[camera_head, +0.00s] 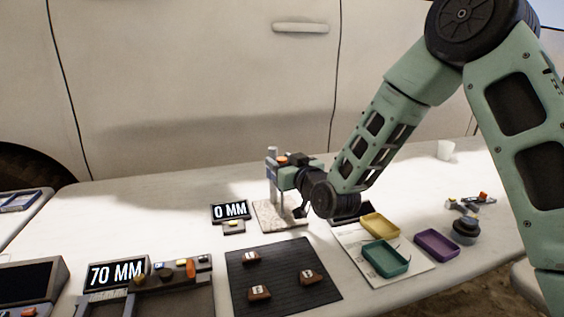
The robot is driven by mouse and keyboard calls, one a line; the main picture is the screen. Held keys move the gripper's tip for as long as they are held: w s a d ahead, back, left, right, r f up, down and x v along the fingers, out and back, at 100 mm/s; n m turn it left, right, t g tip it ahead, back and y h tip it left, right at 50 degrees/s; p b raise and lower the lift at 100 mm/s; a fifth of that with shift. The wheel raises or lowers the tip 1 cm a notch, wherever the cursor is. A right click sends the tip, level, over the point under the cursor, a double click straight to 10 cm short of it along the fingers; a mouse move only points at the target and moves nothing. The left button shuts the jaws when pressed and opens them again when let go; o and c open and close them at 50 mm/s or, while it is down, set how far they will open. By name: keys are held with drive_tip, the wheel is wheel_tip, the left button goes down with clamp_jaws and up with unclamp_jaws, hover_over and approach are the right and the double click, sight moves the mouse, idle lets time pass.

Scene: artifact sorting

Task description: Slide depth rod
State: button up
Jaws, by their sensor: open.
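The depth gauge stand is an upright grey post (273,165) on a pale speckled base (273,217), at the middle of the table. My gripper (298,212) is open at this stand, in front of and right of the post. A small orange part shows at the top, by my wrist. The depth rod itself cannot be told apart, as my wrist hides much of the stand. A small display (231,210) left of the stand reads 0 MM. I cannot tell whether my fingers touch anything.
A device with a 70 MM display (117,273) stands front left. A dark mat (240,280) holds three brown pieces. Yellow (381,236), teal (397,264) and purple (437,257) trays lie at the right.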

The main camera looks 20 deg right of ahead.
clamp_jaws()
wheel_tip(320, 180, up, 5)
drive_tip(key=shift+f+p, duration=0.1)
drive_tip(key=shift+p, duration=1.05)
drive_tip(key=shift+f, duration=0.15)
unclamp_jaws()
